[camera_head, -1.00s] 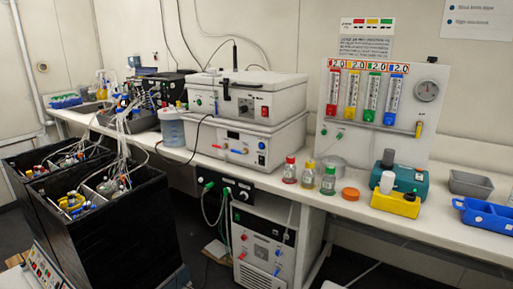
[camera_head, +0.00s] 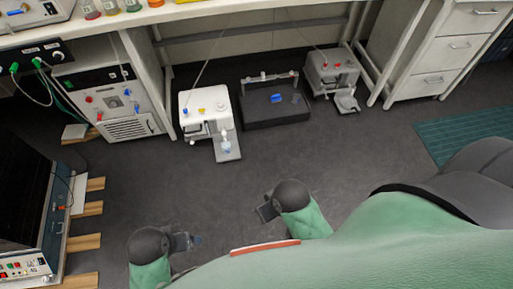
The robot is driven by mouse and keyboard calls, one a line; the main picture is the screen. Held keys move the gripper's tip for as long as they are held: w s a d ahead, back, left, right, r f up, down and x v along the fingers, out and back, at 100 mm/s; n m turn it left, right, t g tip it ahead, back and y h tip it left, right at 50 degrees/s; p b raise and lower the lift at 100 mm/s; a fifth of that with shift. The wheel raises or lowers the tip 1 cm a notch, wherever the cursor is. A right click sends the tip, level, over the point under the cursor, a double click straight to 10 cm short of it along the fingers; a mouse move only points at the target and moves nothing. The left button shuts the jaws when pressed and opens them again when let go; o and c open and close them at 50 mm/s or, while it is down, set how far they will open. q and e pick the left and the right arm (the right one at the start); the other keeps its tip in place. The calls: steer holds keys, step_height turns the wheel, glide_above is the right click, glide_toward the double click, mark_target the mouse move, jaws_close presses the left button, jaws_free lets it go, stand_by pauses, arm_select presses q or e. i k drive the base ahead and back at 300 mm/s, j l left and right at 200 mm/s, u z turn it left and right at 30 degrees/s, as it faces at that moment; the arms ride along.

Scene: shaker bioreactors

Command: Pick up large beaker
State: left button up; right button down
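I see no large beaker in the current head view, which looks down at the floor and my own body. My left gripper (camera_head: 188,241) is at the lower left of the picture, over the dark floor. My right gripper (camera_head: 267,212) is near the lower middle, also over the floor. Both are small and seen from above, and nothing shows in either one. I cannot tell whether their fingers are open or shut.
The white bench (camera_head: 150,16) runs along the top, cut off by the frame. Beneath it are a white pump unit (camera_head: 206,112), a dark box (camera_head: 274,102), and another unit (camera_head: 333,72). A drawer cabinet (camera_head: 440,50) stands right. A wooden-slatted base is at left. The middle floor is clear.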

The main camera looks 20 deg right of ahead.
mark_target(227, 149)
steer(key=k+z, duration=0.3)
steer(key=i+u, duration=0.15)
steer(key=u, duration=0.3)
steer(key=i+l+u, duration=0.1)
steer(key=l+u, duration=0.35)
steer(key=l, duration=0.2)
steer(key=l+u, duration=0.4)
steer(key=l, duration=0.25)
steer(key=k+l+u, duration=0.1)
steer(key=l+u, duration=0.35)
steer(key=l, duration=0.2)
